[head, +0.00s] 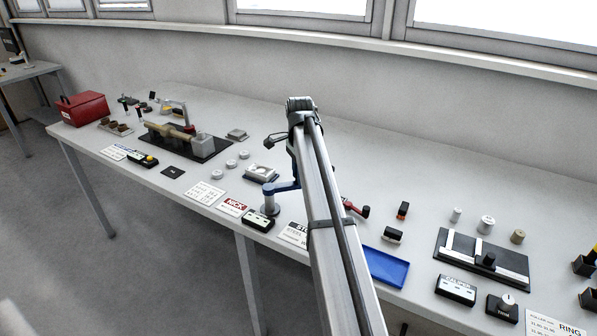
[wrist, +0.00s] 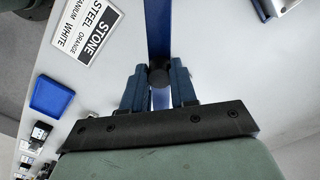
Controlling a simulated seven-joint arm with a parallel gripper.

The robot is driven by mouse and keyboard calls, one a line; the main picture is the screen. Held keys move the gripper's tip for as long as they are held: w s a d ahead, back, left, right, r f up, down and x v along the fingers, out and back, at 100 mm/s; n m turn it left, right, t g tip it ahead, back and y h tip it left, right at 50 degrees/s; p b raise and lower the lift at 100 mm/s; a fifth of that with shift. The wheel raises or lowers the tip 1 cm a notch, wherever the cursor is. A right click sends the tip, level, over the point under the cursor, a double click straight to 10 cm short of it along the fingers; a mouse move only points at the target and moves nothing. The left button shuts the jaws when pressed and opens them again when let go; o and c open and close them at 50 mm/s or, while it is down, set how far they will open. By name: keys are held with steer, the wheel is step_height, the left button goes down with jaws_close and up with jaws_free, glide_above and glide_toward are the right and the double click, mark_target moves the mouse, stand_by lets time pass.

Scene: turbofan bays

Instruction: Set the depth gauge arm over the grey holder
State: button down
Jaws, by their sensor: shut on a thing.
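The depth gauge has an upright grey post (head: 269,204) and a blue swing arm (head: 286,187) that reaches right and passes behind my arm. In the wrist view the blue arm (wrist: 158,28) runs down from the top edge to a dark round knob (wrist: 160,76). My gripper (wrist: 160,84) has its blue fingers shut on the knob, one on each side. In the head view my arm hides the fingertips. A grey holder with a pale top (head: 261,173) lies behind and slightly left of the post, apart from the blue arm. Part of it seems to show at the wrist view's top right (wrist: 277,8).
Several pale discs (head: 232,163) lie left of the holder. A NICK card (head: 233,206) and a black box (head: 258,221) are in front of the post. A blue tray (head: 388,268) is to the right. A black fixture (head: 184,148) with a shaft stands farther left.

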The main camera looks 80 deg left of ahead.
steer(key=shift+d, duration=0.15)
steer(key=c, duration=0.9)
jaws_free()
step_height(320, 180, up, 14)
steer(key=shift+f, duration=0.1)
stand_by(0.5)
